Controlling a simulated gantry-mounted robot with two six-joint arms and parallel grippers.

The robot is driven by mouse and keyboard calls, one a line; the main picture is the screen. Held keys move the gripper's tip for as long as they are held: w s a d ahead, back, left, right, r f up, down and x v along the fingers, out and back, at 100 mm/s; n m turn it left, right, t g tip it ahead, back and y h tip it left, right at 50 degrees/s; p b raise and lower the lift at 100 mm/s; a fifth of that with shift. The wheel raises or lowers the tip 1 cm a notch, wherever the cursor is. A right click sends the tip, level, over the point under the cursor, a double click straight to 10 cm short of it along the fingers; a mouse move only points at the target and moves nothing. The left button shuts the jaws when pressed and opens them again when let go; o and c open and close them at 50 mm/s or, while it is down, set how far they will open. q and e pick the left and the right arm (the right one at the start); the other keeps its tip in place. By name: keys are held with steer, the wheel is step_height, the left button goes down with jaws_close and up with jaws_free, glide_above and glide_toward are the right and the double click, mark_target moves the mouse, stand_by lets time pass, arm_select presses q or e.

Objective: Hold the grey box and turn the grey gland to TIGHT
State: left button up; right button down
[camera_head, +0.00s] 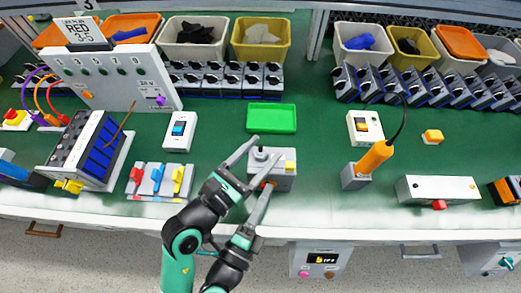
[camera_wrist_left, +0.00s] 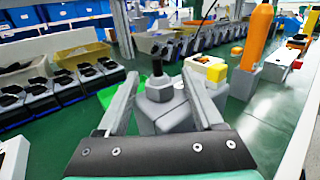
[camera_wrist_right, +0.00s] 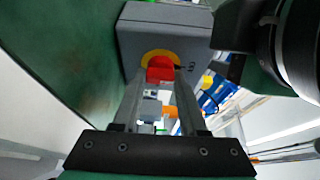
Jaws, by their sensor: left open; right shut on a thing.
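The grey box (camera_head: 284,181) stands on the green bench in front of the green tray. The grey gland (camera_head: 260,153) sits on its top; in the left wrist view the gland (camera_wrist_left: 158,86) has a dark upper part. My left gripper (camera_head: 251,161) is open above the box, its fingers on either side of the gland with gaps; I cannot tell how deep they reach. My right gripper (camera_head: 268,189) is low at the box's near side. In the right wrist view it is shut on a red knob (camera_wrist_right: 160,68) with a yellow ring on the box (camera_wrist_right: 190,30). No TIGHT mark is readable.
A green tray (camera_head: 272,118) lies behind the box. A white switch box (camera_head: 179,131) and coloured switches (camera_head: 158,180) stand to the left. An orange-handled tool (camera_head: 374,158) stands to the right.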

arm_select(q)
jaws_close()
stand_by(0.3)
steer(key=shift+f+m+g+h, duration=0.15)
steer(key=shift+m+g+h, duration=0.15)
steer(key=shift+h, duration=0.1)
steer(key=shift+w+a+g, duration=0.1)
steer(key=shift+g, duration=0.2)
steer(key=m+g+h, duration=0.4)
steer(key=m+g, duration=0.1)
steer(key=shift+g+h, duration=0.4)
steer(key=m+g, duration=0.2)
steer(key=m+g+h, duration=0.1)
steer(key=g, duration=0.2)
steer(key=shift+m+g+h, duration=0.3)
steer(key=shift+m, duration=0.1)
steer(key=shift+m+g, duration=0.5)
steer(key=shift+g, duration=0.4)
